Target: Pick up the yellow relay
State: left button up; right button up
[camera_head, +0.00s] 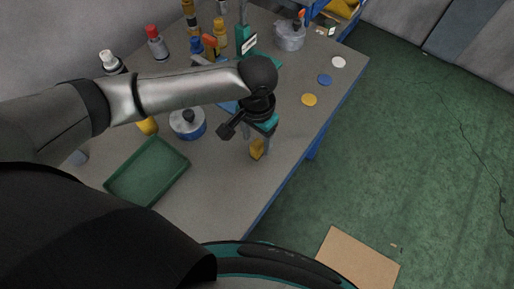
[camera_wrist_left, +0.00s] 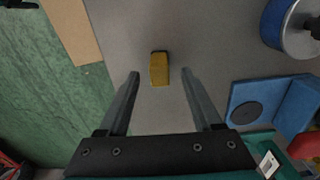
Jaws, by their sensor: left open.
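The yellow relay (camera_head: 257,148) is a small yellow block on the grey table, near its right front edge in the head view. In the left wrist view the yellow relay (camera_wrist_left: 159,69) lies on the bare tabletop, centred ahead of the fingers. My left gripper (camera_head: 262,146) is above the relay and partly in front of it in the head view. In the left wrist view my left gripper (camera_wrist_left: 160,76) is open, with one finger on each side of the line to the relay and nothing between them. My right gripper is not in view.
A green tray (camera_head: 148,172) and a blue-white round container (camera_head: 187,123) stand left of the relay. Yellow (camera_head: 309,99), blue (camera_head: 324,80) and white discs (camera_head: 338,62) lie along the right edge. A blue block (camera_wrist_left: 273,103) shows in the wrist view. Bottles stand at the back.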

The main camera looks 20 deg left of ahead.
pick_arm(q)
notch_tip(320, 180, down, 3)
jog(key=shift+r, duration=0.15)
grip_shut()
dwell(0.4)
